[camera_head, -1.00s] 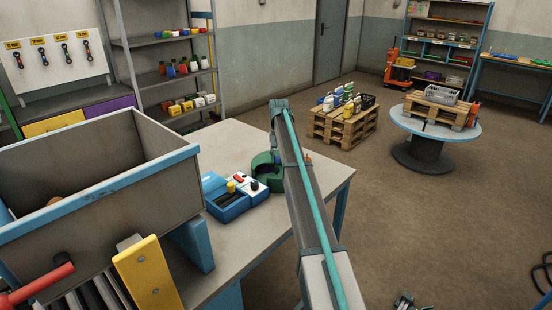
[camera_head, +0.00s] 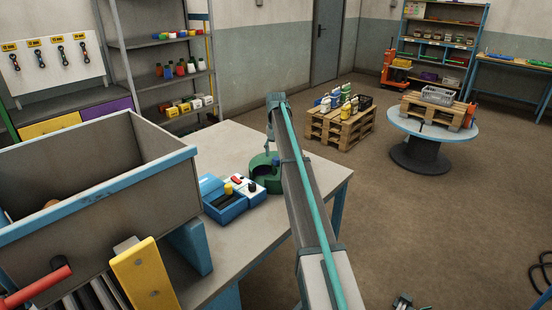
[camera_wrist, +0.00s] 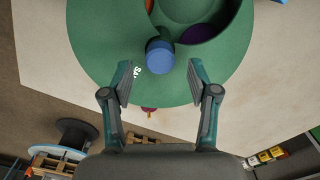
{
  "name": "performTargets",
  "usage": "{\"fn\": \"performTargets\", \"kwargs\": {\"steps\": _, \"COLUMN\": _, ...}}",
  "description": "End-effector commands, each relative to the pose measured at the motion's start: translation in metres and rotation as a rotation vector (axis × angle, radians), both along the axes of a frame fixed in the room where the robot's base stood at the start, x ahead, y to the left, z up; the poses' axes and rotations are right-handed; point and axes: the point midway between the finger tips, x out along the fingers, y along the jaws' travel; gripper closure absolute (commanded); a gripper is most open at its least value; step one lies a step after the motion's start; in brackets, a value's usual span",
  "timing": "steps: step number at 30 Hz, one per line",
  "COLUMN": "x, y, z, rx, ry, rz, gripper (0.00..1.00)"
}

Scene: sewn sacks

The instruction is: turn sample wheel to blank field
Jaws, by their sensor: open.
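The sample wheel (camera_head: 263,168) is a round green body on the table, partly hidden by my arm in the head view. From above, the wrist view shows its green disc (camera_wrist: 95,40) with white lettering, partly cut off. A round blue knob (camera_wrist: 160,56) stands on it, and a purple patch (camera_wrist: 198,34) shows within a rounded recess. I cannot tell whether a blank field shows. My gripper (camera_wrist: 160,80) is open and empty over the disc; its fingertips lie on either side of and just below the knob in the picture, with no visible contact.
A blue and white device (camera_head: 231,198) with red, yellow and black knobs stands beside the wheel. A large grey bin (camera_head: 105,185) with a blue rim is at the left. The table (camera_head: 318,180) is clear near its right edge. Pallets (camera_head: 340,127) stand beyond.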

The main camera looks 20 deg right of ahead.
Motion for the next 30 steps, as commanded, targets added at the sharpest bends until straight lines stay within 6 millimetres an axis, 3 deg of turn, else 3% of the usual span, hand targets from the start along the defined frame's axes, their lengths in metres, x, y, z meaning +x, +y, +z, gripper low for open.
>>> {"fn": "performTargets", "kwargs": {"steps": 6, "x": 0.001, "y": 0.000, "z": 0.046, "rx": 0.000, "ry": -0.002, "rz": 0.000, "gripper": 0.40}}
{"fn": "performTargets", "kwargs": {"steps": 12, "x": 0.001, "y": 0.000, "z": 0.075, "rx": 0.000, "ry": -0.001, "rz": 0.000, "gripper": 0.40}}
{"fn": "performTargets", "kwargs": {"steps": 18, "x": 0.000, "y": 0.000, "z": 0.086, "rx": 0.000, "ry": 0.000, "rz": 0.000, "gripper": 0.40}}
{"fn": "performTargets", "kwargs": {"steps": 30, "x": 0.000, "y": 0.000, "z": 0.087, "rx": 0.000, "ry": 0.000, "rz": 0.000, "gripper": 0.40}}
